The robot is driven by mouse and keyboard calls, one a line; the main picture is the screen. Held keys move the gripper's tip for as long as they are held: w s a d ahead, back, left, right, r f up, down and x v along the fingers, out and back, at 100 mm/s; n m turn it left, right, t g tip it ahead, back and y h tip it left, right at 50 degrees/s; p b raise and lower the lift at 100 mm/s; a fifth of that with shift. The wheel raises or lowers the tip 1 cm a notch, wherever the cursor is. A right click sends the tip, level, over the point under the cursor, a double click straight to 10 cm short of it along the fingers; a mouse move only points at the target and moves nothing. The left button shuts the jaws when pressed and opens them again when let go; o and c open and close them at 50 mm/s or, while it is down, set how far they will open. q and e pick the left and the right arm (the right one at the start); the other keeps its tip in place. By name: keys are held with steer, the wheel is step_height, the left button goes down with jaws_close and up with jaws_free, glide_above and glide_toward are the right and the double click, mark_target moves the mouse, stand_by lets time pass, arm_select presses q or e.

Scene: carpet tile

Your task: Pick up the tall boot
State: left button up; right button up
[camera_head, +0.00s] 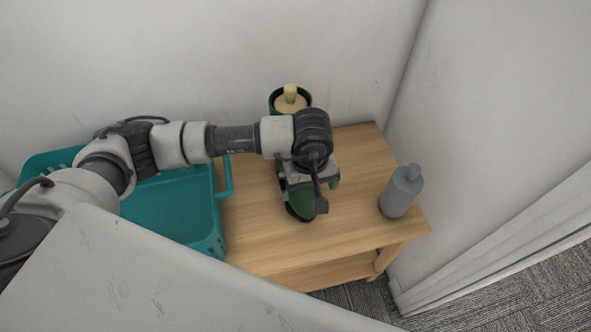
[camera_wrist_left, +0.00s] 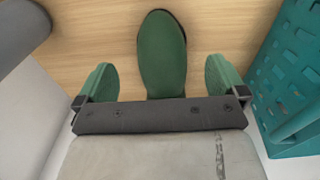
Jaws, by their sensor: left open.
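The green boot (camera_head: 301,203) is on the wooden table, with its rounded toe showing below my left gripper in the head view. In the left wrist view the boot (camera_wrist_left: 162,50) shows its toe at top middle, with a dark sole edge. Its shaft is hidden by the gripper body. My left gripper (camera_head: 309,182) is open above the boot. In the left wrist view its two green fingers (camera_wrist_left: 161,80) stand on either side of the boot, with a gap on each side. My right gripper is not in view.
A teal basket (camera_head: 226,240) stands left of the boot. A grey bottle (camera_head: 398,196) stands at the table's right. A dark green container (camera_head: 273,99) with a cream knobbed top is behind, by the wall. The wooden table (camera_head: 345,225) has bare room around the boot.

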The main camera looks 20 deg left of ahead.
mark_target(308, 205)
arm_select(q)
steer(key=f, duration=0.4)
steer(key=shift+s+d, duration=0.15)
steer(key=shift+s, duration=0.15)
steer(key=shift+f, duration=3.1)
steer(key=shift+c, duration=0.5)
steer(key=shift+w+r, duration=0.1)
steer(key=shift+w, duration=0.05)
steer(key=c, duration=0.9)
